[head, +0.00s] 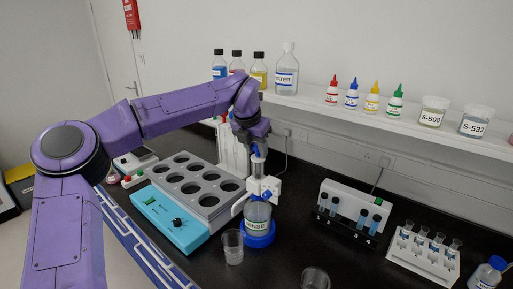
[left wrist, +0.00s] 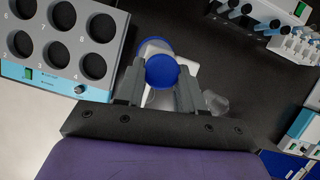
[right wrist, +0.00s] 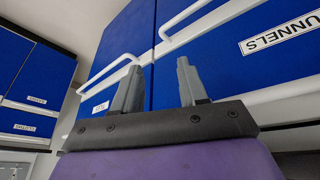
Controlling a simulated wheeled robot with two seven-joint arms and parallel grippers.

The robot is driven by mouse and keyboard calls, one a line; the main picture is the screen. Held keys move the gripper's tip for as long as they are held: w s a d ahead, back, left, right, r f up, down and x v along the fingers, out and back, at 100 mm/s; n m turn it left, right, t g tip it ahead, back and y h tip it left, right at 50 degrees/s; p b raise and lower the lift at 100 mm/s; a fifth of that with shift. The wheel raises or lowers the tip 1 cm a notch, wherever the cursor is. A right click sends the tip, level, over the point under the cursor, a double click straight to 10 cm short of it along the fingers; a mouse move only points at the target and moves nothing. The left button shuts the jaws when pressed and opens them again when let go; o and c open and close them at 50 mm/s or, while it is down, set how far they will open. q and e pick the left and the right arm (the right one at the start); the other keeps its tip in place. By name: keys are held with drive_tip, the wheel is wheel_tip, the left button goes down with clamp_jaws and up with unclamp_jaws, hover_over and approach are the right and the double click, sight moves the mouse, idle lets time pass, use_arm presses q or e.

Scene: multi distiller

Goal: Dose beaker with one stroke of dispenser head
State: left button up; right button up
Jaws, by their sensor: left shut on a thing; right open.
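The dispenser bottle (head: 257,222) stands on a blue base on the black bench, with a white and blue dispenser head (head: 263,190) on top. My left gripper (head: 258,143) is above it, shut on the head's upper part. In the left wrist view the blue round cap (left wrist: 162,71) sits between the left fingers (left wrist: 158,90). A clear empty-looking beaker (head: 232,246) stands at the left front of the bottle. A second clear beaker (head: 315,278) is at the front edge of the picture. My right gripper (right wrist: 157,85) is open and empty, facing blue cabinets.
A grey block with round wells and a turquoise front (head: 172,217) stands left of the bottle. Racks with vials (head: 352,211) and tubes (head: 425,254) stand to the right. A shelf (head: 350,112) holds several bottles above. Blue cabinet doors (right wrist: 205,50) are near the right gripper.

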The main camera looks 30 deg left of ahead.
use_arm(q)
drive_tip(key=shift+r+p, duration=1.1)
drive_tip(key=shift+r, duration=0.35)
drive_tip(key=shift+f, duration=0.15)
drive_tip(key=shift+f+b, duration=1.15)
drive_tip(key=shift+f, duration=0.3)
drive_tip(key=o, duration=1.1)
drive_tip(key=b+v, duration=0.2)
drive_tip(key=v, duration=0.8)
drive_tip(key=shift+r, duration=0.2)
drive_tip(key=shift+s, duration=0.1)
